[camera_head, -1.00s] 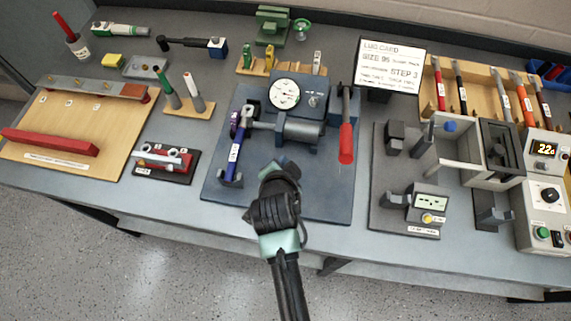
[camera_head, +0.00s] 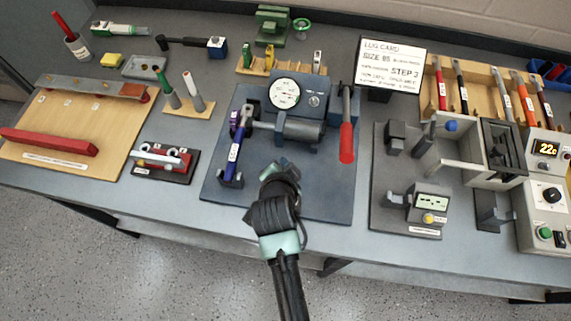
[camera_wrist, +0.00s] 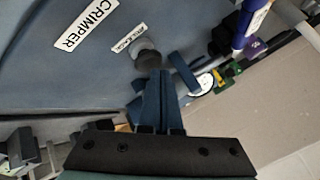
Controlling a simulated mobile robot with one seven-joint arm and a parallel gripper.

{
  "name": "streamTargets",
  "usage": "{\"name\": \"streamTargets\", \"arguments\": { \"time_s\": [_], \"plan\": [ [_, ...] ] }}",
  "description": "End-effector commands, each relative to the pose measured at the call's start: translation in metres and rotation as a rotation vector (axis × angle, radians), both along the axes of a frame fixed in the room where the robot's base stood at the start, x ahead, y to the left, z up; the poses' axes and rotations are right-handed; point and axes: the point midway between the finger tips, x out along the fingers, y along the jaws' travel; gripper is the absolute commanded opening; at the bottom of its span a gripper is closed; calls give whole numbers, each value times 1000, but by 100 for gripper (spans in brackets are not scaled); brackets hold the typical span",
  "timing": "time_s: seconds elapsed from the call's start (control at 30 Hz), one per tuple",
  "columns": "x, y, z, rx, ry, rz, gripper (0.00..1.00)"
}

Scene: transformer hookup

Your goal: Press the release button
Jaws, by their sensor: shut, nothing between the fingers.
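The release button (camera_wrist: 148,58) is a dark round knob beside a small white label on the blue crimper base in the wrist view. My gripper (camera_wrist: 156,74) is shut and empty, its fingertips over the near edge of the button. I cannot tell whether they touch it or whether it is pressed in. In the head view, my gripper (camera_head: 283,164) points down at the front of the crimper's blue base (camera_head: 325,205) and hides the button. The crimper (camera_head: 290,125) has a round gauge, a grey cylinder and a red-handled lever.
The red lever handle (camera_head: 346,142) stands to the right. A small meter (camera_head: 430,203) sits on a grey plate further right. A red-and-black holder (camera_head: 166,160) stands to the left.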

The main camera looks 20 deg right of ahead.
Motion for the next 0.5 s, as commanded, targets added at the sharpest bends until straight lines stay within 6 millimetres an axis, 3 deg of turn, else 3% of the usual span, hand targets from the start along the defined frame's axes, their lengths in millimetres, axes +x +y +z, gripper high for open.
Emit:
{"name": "streamTargets", "arguments": {
  "time_s": [0.5],
  "plan": [
    [0, 0, -7, 1, 1, 0, 0]
  ]
}}
